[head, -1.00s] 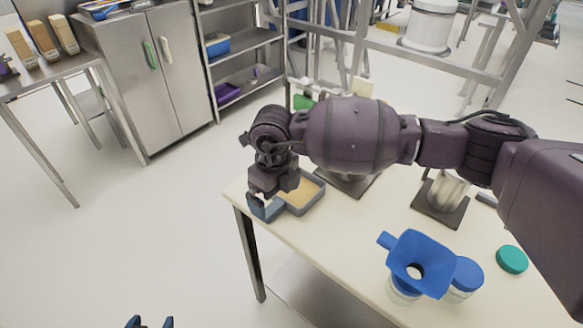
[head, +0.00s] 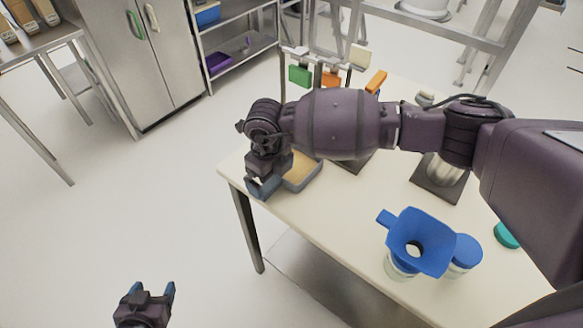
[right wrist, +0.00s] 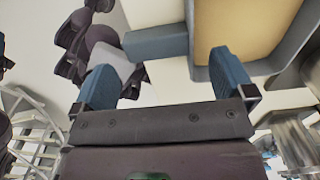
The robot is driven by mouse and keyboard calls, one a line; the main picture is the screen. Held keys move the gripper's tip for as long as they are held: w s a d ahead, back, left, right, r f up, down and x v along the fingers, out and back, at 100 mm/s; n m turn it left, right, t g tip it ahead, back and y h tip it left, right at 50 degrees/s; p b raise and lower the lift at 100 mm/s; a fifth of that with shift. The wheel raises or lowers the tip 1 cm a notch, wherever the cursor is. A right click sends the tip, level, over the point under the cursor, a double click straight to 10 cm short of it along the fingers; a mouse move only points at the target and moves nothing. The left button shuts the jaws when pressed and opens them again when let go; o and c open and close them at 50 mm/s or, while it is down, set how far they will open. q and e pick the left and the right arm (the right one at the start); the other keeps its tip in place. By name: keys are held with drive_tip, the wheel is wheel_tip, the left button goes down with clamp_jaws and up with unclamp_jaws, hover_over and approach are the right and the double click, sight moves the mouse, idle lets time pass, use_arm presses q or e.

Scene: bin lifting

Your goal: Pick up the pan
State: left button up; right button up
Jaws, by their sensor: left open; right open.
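The pan is a shallow grey rectangular one (head: 302,184) with a tan inside, on the left corner of the cream table. In the right wrist view, its grey wall (right wrist: 190,28) is at the upper right, and its blue-grey handle (right wrist: 155,43) sticks out left, between the two finger directions. My right gripper (head: 263,188) is open at the pan's left side; it also shows in the right wrist view (right wrist: 165,72). The head view does not show whether the fingers touch the handle. My left gripper (head: 152,287) is open and empty over the floor, at the lower left.
On the table (head: 330,245) stand a blue funnel (head: 418,240) on a jar, a blue-lidded jar (head: 465,252), a teal lid (head: 506,235) and a metal vessel (head: 443,172) on a dark base. Green and orange items hang on a rack behind. Floor left of the table is clear.

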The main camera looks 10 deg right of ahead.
sight(269, 184)
drive_tip(key=shift+w+a+f, duration=0.1)
drive_tip(key=shift+a+f, duration=0.05)
drive_tip(key=shift+f, duration=0.8)
drive_tip(key=shift+w+a+f, duration=0.1)
drive_tip(key=shift+f, duration=0.85)
drive_tip(key=shift+c, duration=0.2)
drive_tip(key=c, duration=0.8)
drive_tip(key=shift+c, duration=0.2)
drive_tip(key=shift+r, duration=0.15)
